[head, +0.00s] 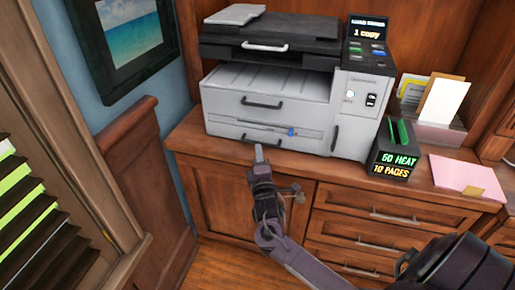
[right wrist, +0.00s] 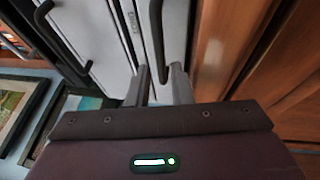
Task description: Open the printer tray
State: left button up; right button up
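The grey and white printer (head: 350,125) stands on a wooden cabinet in the head view. Its front has an upper drawer with a dark handle (head: 262,103) and a lower tray (head: 225,131) with another dark handle (head: 285,147). Both fronts look closed. My right gripper (head: 259,150) is in front of the lower tray and covers part of its handle. In the right wrist view, its two fingers (right wrist: 160,76) are apart, with the dark lower handle (right wrist: 157,35) lined up between them. I cannot tell whether they touch it. My left gripper is not in view.
A black box with lit text (head: 395,160) stands right of the printer, beside a paper holder (head: 440,115) and pink papers (head: 465,175). Cabinet drawers (head: 360,225) lie below. A wood panel (head: 130,165) and window blinds (head: 30,215) are on the left.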

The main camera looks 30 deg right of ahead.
jog(key=shift+x, duration=1.85)
jog(key=shift+a, duration=0.1)
grip_shut()
